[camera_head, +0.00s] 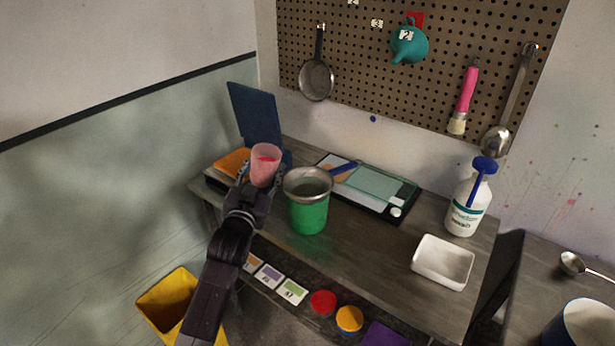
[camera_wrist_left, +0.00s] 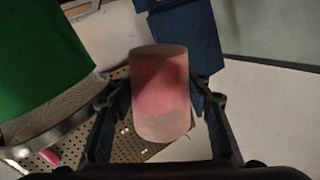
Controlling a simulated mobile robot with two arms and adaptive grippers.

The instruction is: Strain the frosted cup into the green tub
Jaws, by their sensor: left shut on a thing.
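The frosted cup (camera_head: 265,166) is pinkish and translucent, with red contents showing inside. My left gripper (camera_head: 262,182) is shut on it and holds it to the left of the green tub. The cup also fills the middle of the left wrist view (camera_wrist_left: 160,95), between the fingers of the gripper (camera_wrist_left: 161,112). The green tub (camera_head: 308,215) stands on the table, with a metal strainer (camera_head: 308,182) over its mouth. The tub also shows at the left of the wrist view (camera_wrist_left: 40,50). My right gripper is not in view.
A dark tray with a pale green panel (camera_head: 376,185) lies behind the tub. A white dish (camera_head: 442,262) and a spray bottle (camera_head: 466,208) stand to the right. A blue board (camera_head: 256,115) rises behind the cup. The table between tub and dish (camera_head: 365,245) is clear.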

